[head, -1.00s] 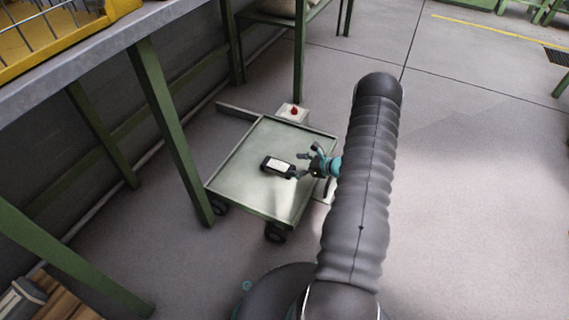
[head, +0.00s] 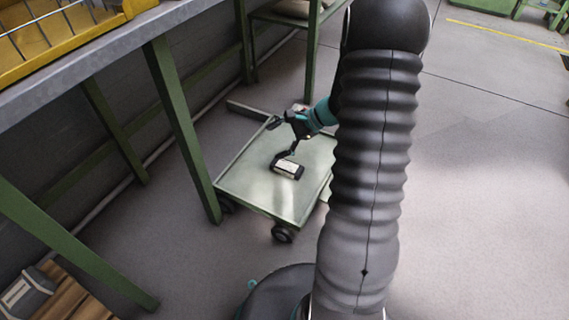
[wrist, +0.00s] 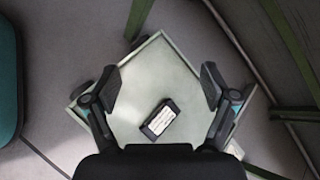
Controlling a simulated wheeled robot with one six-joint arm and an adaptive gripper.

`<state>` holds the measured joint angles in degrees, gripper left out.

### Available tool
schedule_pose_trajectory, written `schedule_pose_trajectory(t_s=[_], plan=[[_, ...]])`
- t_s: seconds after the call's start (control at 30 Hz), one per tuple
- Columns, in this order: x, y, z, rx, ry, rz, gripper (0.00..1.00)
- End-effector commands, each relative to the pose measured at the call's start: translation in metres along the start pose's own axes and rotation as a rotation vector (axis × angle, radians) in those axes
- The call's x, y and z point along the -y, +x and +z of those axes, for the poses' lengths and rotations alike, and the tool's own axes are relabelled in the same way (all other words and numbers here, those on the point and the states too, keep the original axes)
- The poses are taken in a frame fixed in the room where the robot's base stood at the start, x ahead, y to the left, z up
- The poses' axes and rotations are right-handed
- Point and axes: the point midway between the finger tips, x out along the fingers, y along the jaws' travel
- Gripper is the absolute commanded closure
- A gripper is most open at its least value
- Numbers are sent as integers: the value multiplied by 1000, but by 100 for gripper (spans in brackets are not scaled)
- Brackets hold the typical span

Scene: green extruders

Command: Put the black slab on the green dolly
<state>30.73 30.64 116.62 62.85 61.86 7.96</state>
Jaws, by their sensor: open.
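The black slab (head: 288,170), with a white label on its top, lies flat on the green dolly (head: 255,192). In the wrist view the slab (wrist: 160,118) lies tilted on the pale green deck of the dolly (wrist: 160,62), clear of the rim. My gripper (head: 279,140) is open and empty above the deck, just behind the slab in the head view. One finger overlaps the slab's far edge there. In the wrist view the spread fingers of my gripper (wrist: 160,85) are apart from the slab, one on each side.
A green-legged workbench (head: 165,85) stands left of the dolly, with a yellow wire crate (head: 60,30) on top. A wooden pallet with a grey item (head: 28,290) is at the lower left. The floor (head: 480,200) to the right is open.

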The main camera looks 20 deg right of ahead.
Motion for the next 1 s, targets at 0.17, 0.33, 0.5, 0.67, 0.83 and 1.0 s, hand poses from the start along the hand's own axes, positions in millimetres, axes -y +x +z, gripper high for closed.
schedule_pose_trajectory(t_s=[0.17, 0.33, 0.5, 0.67, 0.83, 1.0], plan=[[-11, -15, 69, -66, -239, 121, 15], [-31, -32, 122, -136, -461, 228, 15], [-56, -50, 167, -214, -684, 325, 15], [-81, -70, 200, -297, -890, 403, 15], [-108, -92, 228, -394, -1108, 475, 15], [-133, -115, 247, -503, -1319, 532, 15]])
